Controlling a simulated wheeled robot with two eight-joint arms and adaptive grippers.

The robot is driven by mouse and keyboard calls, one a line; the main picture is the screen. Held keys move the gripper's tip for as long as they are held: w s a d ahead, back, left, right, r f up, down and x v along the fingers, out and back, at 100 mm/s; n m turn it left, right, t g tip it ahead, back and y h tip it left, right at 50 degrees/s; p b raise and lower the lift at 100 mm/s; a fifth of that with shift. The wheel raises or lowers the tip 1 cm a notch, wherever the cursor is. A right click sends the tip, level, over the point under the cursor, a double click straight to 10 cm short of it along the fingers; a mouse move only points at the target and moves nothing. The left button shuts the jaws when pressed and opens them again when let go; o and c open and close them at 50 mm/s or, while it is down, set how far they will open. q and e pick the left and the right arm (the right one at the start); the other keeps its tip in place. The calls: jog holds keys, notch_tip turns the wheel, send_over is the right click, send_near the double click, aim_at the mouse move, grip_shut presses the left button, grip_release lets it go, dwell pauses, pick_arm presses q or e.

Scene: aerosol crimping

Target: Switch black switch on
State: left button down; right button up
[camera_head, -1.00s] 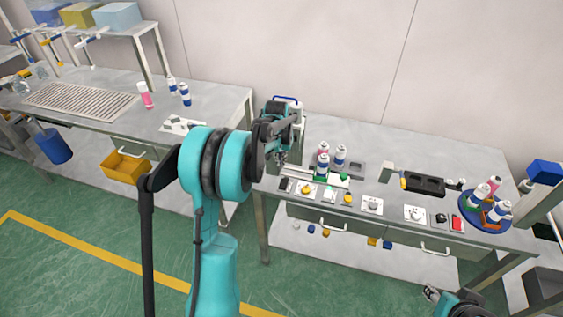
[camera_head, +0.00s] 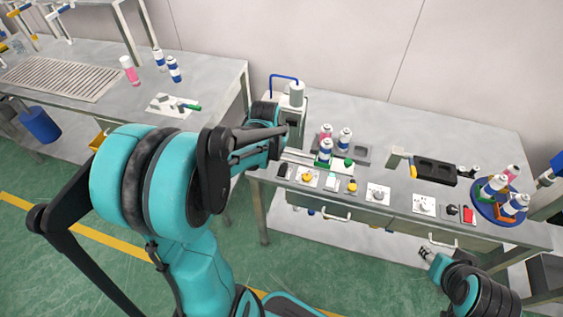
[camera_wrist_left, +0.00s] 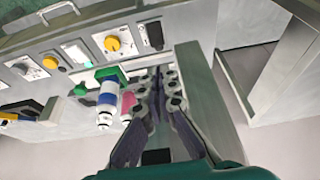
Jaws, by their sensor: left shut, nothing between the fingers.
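A small black rocker switch (camera_head: 283,171) sits on a plate at the left end of the bench's front control row. It also shows in the left wrist view (camera_wrist_left: 153,35) at upper centre, beyond the fingers. My left gripper (camera_wrist_left: 158,76) is shut and empty. Its tips point towards the switch and are apart from it in that view. A second dark control (camera_head: 452,210) sits beside a red one at the row's right. My right gripper (camera_head: 427,254) is low in front of the bench; its fingers are too small to read.
A yellow knob (camera_head: 307,176) is beside the switch. Several cans, including a blue-and-white one (camera_head: 325,150), stand just behind the row. A grey machine (camera_head: 297,97) with a blue tube stands behind my left arm. A blue round tray (camera_head: 482,213) holds cans at right.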

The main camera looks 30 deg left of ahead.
aim_at(281, 170)
pick_arm(q)
jog(key=b+x, duration=0.2)
jog(key=x, duration=0.5)
jog(key=b+x, duration=0.3)
jog(key=x, duration=0.4)
jog(key=shift+s+f, duration=0.1)
jog(key=shift+s, duration=0.15)
jog(key=shift+w+f+g+b, duration=0.3)
jog(key=shift+f+g+b, duration=0.1)
jog(key=shift+g, duration=0.2)
jog(key=shift+s, duration=0.15)
jog(key=shift+s+d, duration=0.1)
jog(key=shift+s+d, duration=0.15)
jog(key=shift+s, duration=0.55)
